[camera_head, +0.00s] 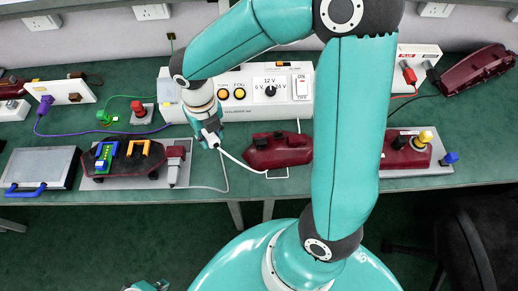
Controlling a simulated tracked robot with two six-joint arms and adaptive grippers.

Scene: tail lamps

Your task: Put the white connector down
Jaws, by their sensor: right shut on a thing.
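My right gripper (209,131) is shut on the small white connector (212,143), above the green table's middle-left part. The connector is mostly covered by the fingers. A white cable runs from it down and right towards a dark red tail lamp (279,150) on the table. A thin cable also hangs near it, curving down to the left. My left gripper (148,286) shows only in part at the bottom edge, away from the table; its fingers cannot be made out.
A white control box (262,108) with yellow buttons stands behind the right gripper. A board (98,184) with a lamp, a green-and-blue part and an orange part lies left. A tray (40,168) is further left. A lamp plate (432,170) is right. My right arm hides part of the table.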

